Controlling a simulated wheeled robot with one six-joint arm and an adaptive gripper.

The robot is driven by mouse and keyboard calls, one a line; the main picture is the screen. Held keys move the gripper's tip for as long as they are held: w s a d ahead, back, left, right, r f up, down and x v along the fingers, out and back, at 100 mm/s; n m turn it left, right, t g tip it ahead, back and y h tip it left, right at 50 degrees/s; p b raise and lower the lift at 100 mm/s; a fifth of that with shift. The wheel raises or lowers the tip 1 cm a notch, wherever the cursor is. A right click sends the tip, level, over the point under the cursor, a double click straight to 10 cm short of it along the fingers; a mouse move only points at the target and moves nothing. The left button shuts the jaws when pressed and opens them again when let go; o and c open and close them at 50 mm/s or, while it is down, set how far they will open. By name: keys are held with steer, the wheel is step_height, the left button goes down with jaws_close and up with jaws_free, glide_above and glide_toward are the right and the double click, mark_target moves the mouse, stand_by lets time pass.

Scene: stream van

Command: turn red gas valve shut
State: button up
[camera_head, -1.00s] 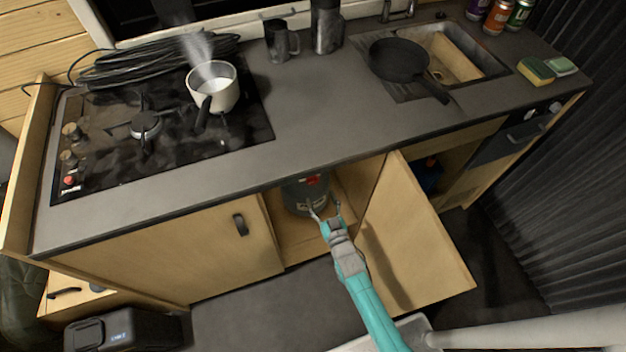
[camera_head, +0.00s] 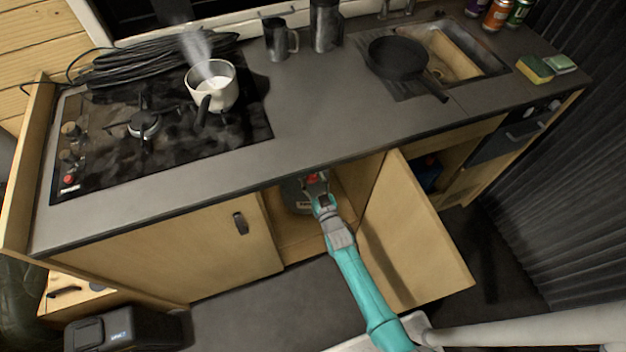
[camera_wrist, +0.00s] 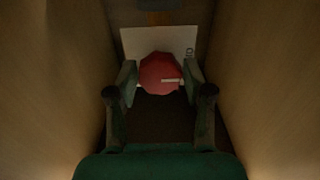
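The red gas valve (camera_wrist: 160,74) is a rounded, many-sided knob with a pale bar mark on its right half. In the wrist view it lies between the two fingertips of my gripper (camera_wrist: 160,84), one on each side; I cannot tell whether they touch it. In the head view a little of the red valve (camera_head: 312,177) shows under the counter edge, on top of a grey gas bottle (camera_head: 294,196) inside the open cupboard. My gripper (camera_head: 317,184) reaches into the cupboard at the valve and hides part of the bottle.
The cupboard door (camera_head: 412,235) stands open right of my arm. The counter edge lies just above the opening, and cupboard walls are close on both sides. A steaming pot (camera_head: 222,92) stands on the hob. A frying pan (camera_head: 398,58) lies by the sink.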

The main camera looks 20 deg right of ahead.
steer(key=c, duration=0.6)
steer(key=shift+m, duration=0.3)
steer(key=m, duration=1.1)
steer(key=shift+d+m, duration=0.1)
steer(key=shift+m, duration=0.3)
steer(key=m, duration=0.5)
steer(key=shift+f, duration=0.15)
steer(key=shift+o, duration=0.2)
steer(key=shift+m, duration=0.4)
steer(key=o, duration=1.1)
